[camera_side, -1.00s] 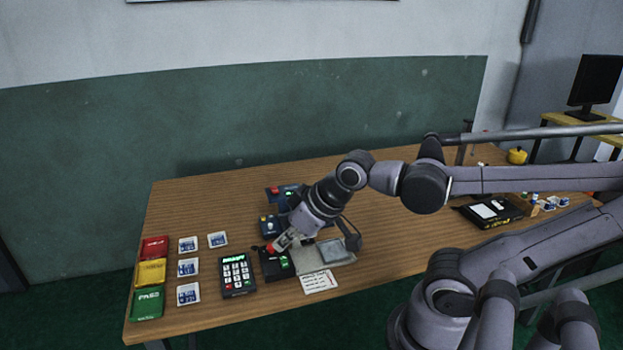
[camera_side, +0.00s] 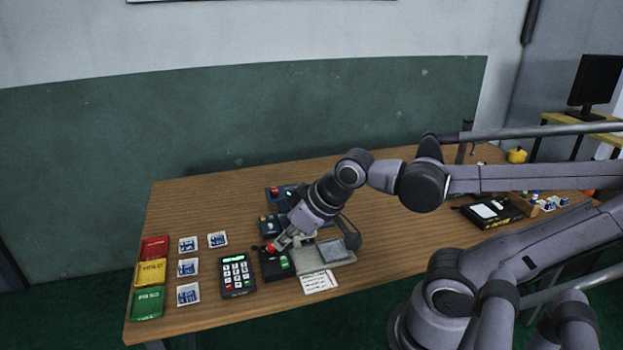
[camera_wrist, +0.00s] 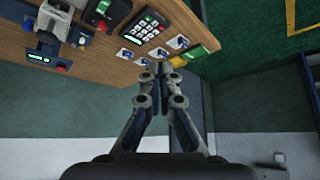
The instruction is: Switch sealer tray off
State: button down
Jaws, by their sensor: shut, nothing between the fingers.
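The sealer appears to be the black box (camera_side: 272,267) with a red knob (camera_side: 270,248) and a small lit green part, beside a flat grey tray (camera_side: 335,254). In the side view my gripper (camera_side: 280,243) is shut and empty, its tip close to the red knob; I cannot tell if they touch. In the wrist view my gripper's fingers (camera_wrist: 160,72) are together with nothing between them. The red knob (camera_wrist: 103,8) shows at the top left of the wrist view, apart from the fingertips in that picture. My gripper hides part of the box and tray in the side view.
A keypad (camera_side: 238,276) stands left of the black box. Blue-white cards (camera_side: 188,267) and coloured packs (camera_side: 150,272) lie further left. Blue devices (camera_side: 270,225) stand behind. A paper sheet (camera_side: 319,282) lies in front of the tray.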

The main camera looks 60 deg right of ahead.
jog(key=w+d+m+g+h, duration=0.1)
jog(key=w+d+m+h, duration=0.1)
jog(key=d+m, duration=0.4)
jog(key=m+g+h, duration=0.1)
jog(key=m+g, duration=0.6)
jog(key=m, duration=0.8)
send_over(339, 246)
jog(key=s+d, duration=0.4)
notch_tip(339, 246, down, 9)
jog(key=shift+s, duration=0.1)
jog(key=x, duration=1)
jog(key=shift+d, duration=0.15)
jog(key=shift+w+a+r, duration=0.1)
jog(key=shift+w+a, duration=0.1)
jog(key=shift+a, duration=0.4)
jog(key=shift+w+a, duration=0.2)
jog(key=shift+a, duration=0.4)
jog(key=shift+w+a+r, duration=0.1)
jog(key=shift+w+a, duration=0.1)
jog(key=shift+a, duration=0.45)
